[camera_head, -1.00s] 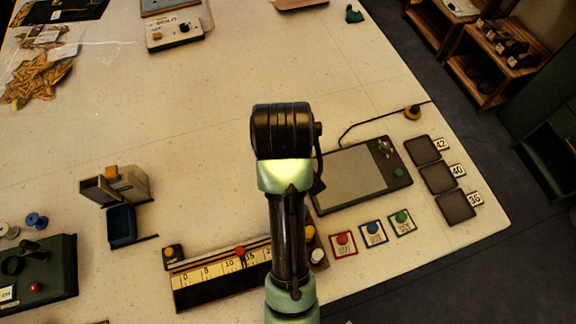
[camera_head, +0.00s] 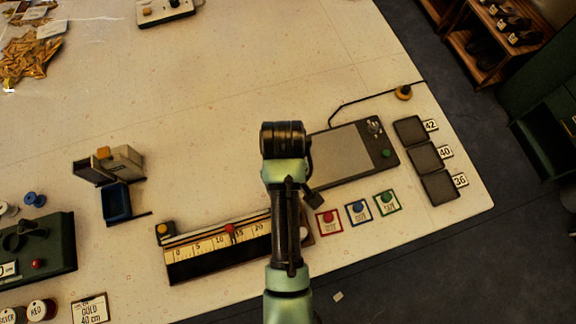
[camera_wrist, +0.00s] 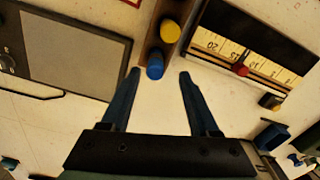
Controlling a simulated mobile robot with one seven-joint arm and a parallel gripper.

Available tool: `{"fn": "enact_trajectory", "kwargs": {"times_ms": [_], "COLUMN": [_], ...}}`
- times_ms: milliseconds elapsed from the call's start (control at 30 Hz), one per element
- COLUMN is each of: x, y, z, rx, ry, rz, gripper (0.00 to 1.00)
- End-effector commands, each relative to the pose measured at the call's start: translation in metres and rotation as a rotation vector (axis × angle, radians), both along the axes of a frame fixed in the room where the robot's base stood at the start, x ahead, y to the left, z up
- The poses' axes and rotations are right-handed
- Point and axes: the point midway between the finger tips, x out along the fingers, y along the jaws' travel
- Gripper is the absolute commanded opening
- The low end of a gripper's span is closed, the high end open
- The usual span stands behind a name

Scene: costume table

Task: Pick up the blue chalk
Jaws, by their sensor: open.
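The blue chalk (camera_wrist: 155,66) stands at the end of a narrow wooden holder (camera_wrist: 152,42) in the wrist view, with a yellow chalk (camera_wrist: 170,30) behind it. My gripper (camera_wrist: 160,74) is open, with its two dark fingers apart on either side of the blue chalk's near end in the picture. I see no contact between the fingers and the chalk. In the head view my arm hides the gripper and the blue chalk.
A ruler board (camera_head: 215,243) lies beside the holder, with a red knob (camera_head: 229,228). A grey tablet (camera_head: 343,160) lies on the other side. Red, blue and green framed cards (camera_head: 328,222) lie near the table's front edge. A blue bin (camera_head: 117,204) stands at left.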

Motion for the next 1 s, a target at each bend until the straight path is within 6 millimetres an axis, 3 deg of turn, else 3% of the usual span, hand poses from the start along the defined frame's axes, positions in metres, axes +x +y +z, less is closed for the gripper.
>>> {"fn": "enact_trajectory", "kwargs": {"times_ms": [400,700,1000], "x": [-0.001,-0.001,-0.001], "y": [-0.008,-0.007,-0.007], "z": [-0.046,-0.051,-0.050], "rx": [-0.001,-0.001,0.000], "ry": [0.001,-0.001,-0.001], "rz": [0.000,0.000,-0.001], "gripper": [0.61,0.61,0.07]}}
